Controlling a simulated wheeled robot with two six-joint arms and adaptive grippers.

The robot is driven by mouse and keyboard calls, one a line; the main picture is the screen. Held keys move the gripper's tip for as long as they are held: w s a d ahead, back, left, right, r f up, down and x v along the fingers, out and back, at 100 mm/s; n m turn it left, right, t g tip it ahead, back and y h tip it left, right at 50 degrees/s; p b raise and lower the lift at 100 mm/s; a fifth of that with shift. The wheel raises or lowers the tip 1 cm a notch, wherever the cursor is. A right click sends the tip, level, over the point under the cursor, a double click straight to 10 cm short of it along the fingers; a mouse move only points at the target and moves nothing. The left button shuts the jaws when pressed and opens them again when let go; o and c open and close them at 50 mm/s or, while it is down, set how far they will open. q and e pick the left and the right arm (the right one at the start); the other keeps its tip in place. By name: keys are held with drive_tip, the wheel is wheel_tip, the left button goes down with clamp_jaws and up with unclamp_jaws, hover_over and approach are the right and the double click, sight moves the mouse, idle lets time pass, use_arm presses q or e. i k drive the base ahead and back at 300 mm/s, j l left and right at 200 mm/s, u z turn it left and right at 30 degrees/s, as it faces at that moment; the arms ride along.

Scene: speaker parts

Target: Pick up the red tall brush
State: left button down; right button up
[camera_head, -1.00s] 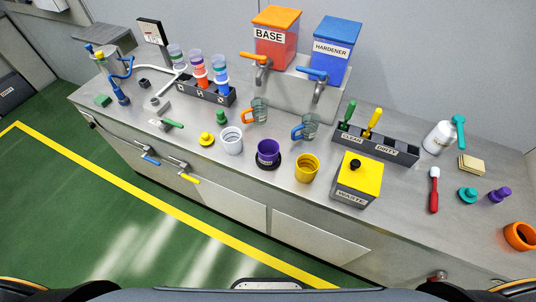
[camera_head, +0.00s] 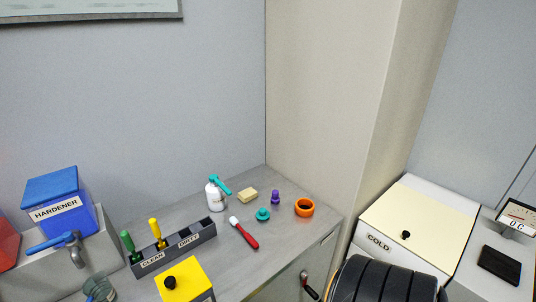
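A brush with a red handle and a white head (camera_head: 244,233) lies flat on the grey counter, right of the dark holder. It is the only red brush I see. Nothing touches it and it is fully visible. Neither of my grippers shows in this view. A black ribbed part of my own arm shows at the bottom right, apart from the brush.
A dark CLEAN/DIRTY holder (camera_head: 205,230) with green and yellow tools stands left of the brush. A white bottle (camera_head: 214,199), a sponge (camera_head: 247,195), a teal piece (camera_head: 263,215), a purple piece (camera_head: 275,197) and an orange ring (camera_head: 304,207) surround it. A COLD box (camera_head: 420,225) stands right.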

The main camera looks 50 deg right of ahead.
sight(233, 220)
drive_tip(key=z, duration=1.4)
